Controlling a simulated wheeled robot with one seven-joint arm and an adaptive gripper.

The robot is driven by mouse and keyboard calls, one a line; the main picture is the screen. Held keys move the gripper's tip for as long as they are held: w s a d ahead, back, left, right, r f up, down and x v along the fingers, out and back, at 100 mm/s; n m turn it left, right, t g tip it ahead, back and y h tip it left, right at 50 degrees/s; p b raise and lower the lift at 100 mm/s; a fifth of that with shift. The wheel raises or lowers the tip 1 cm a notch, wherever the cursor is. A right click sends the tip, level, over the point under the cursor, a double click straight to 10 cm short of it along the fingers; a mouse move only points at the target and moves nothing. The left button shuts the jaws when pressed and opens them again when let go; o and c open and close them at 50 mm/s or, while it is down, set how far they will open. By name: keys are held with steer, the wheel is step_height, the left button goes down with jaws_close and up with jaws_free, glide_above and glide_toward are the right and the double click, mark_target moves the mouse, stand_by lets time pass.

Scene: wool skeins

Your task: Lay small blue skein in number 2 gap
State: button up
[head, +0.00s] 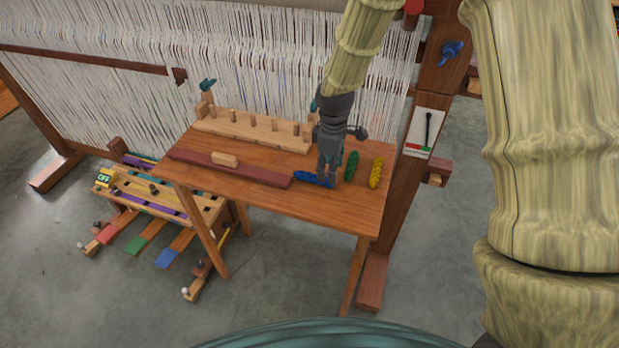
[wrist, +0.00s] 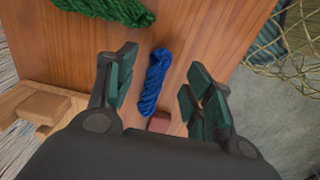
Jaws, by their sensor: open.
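The small blue skein (head: 308,178) lies on the wooden table near its front edge; part of it is hidden behind my gripper in the head view. My gripper (head: 328,180) is open and points down over it. In the wrist view, the blue skein (wrist: 153,83) lies between the two spread fingers (wrist: 160,72), with clear space on both sides. The pegged wooden rack (head: 250,131) stands at the back of the table. Its upright pegs form gaps that look empty. I cannot read any gap numbers.
A green skein (head: 351,165) and a yellow skein (head: 376,172) lie right of my gripper. A dark red bar (head: 262,174) with a light wooden block (head: 224,159) lies left, along the front. The loom's white threads (head: 270,55) hang behind the rack.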

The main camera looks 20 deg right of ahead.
mark_target(314, 178)
steer(key=shift+f+p, duration=1)
steer(key=shift+f, duration=1.45)
steer(key=c, duration=1)
steer(key=shift+r, duration=0.1)
